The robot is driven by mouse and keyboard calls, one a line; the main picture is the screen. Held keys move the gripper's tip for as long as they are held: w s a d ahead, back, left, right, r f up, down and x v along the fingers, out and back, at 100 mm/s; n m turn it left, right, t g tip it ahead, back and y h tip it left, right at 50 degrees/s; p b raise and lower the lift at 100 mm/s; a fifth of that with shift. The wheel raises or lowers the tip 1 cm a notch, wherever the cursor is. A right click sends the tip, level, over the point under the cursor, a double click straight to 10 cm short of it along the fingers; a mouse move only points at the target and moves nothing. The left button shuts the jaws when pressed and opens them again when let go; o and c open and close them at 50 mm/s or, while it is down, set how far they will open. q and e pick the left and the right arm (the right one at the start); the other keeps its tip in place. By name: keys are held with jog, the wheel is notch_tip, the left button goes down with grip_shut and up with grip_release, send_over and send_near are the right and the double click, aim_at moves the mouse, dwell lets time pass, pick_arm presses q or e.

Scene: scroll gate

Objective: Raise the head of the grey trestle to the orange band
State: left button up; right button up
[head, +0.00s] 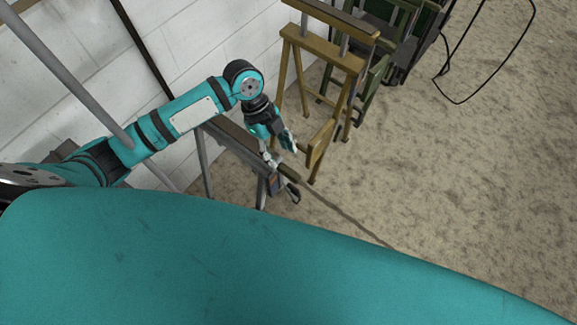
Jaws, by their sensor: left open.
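The grey trestle (238,138) stands against the white wall, partly hidden behind my left arm and the teal body in the foreground. Its grey top bar and some grey legs show. My left gripper (279,151) is open, with its fingers pointing down close to the right end of this trestle. I cannot tell whether they touch it. I cannot make out an orange band clearly. My right gripper is not in view.
A yellow-brown trestle (322,50) stands just beyond my left gripper, with a green trestle (377,75) behind it. A black cable (466,101) lies on the floor at the upper right. The sandy floor (450,190) at the right is mostly clear.

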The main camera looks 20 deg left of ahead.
aim_at(290, 171)
pick_arm(q)
jog(key=x, duration=0.6)
jog(key=shift+d+f+p, duration=0.1)
jog(key=shift+d+p, duration=0.05)
jog(key=shift+p, duration=0.15)
jog(key=shift+s+d+f, duration=0.1)
jog(key=shift+f, duration=0.3)
jog(key=shift+d+f, duration=0.1)
jog(key=shift+f, duration=0.25)
jog(key=shift+c, duration=1.4)
grip_shut()
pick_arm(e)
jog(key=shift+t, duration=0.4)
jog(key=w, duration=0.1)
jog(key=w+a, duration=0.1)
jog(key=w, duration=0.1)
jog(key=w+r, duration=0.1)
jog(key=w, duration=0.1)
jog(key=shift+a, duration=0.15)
